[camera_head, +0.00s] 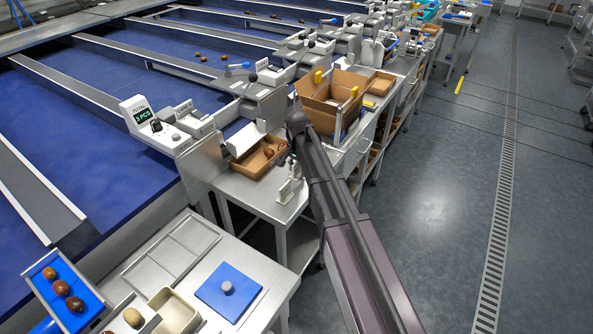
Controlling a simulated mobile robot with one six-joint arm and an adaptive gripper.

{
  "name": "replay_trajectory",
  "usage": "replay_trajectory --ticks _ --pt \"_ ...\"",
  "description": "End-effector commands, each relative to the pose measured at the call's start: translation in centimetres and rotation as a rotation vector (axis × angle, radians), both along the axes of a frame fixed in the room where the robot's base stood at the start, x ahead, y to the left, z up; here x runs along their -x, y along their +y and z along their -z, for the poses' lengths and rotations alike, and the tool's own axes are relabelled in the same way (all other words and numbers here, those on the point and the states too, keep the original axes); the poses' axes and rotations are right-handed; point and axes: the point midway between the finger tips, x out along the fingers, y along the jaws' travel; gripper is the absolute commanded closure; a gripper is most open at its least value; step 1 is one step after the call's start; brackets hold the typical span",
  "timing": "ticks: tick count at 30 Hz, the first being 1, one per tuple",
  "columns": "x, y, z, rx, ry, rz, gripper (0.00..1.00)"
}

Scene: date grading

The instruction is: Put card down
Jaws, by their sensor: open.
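I cannot make out a card for certain in the head view. A blue square plate with a grey knob (228,288) lies on the near metal table (262,262). A shallow grey compartment tray (172,256) lies left of it. A blue tray (48,278) at the lower left holds several brown dates. A beige bin (176,312) stands beside it. A white upright stand (290,187) is on the middle table.
A cardboard tray (247,170) with brown dates and a large open cardboard box (318,100) stand on tables farther back. A display unit (145,118) stands at the blue belt (95,135). The floor to the right (450,170) is clear, with a drain grating (500,210).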

Motion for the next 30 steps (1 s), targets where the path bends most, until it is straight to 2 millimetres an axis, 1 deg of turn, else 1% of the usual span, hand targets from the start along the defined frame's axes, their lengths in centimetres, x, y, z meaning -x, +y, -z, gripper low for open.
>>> replay_trajectory --ticks 1,2,3,5,6,7,23,30 --pt "0.0 0.0 0.0 0.000 0.000 0.000 0.47" --pt "0.0 0.0 0.0 0.000 0.000 0.000 0.50" --pt "0.0 0.0 0.0 0.000 0.000 0.000 0.62" --pt "0.0 0.0 0.0 0.000 0.000 0.000 0.80" --pt "0.0 0.0 0.0 0.000 0.000 0.000 0.92" --pt "0.0 0.0 0.0 0.000 0.000 0.000 1.00" --pt "0.0 0.0 -0.2 0.000 0.000 0.000 1.00" --pt "0.0 0.0 -1.2 0.000 0.000 0.000 1.00"
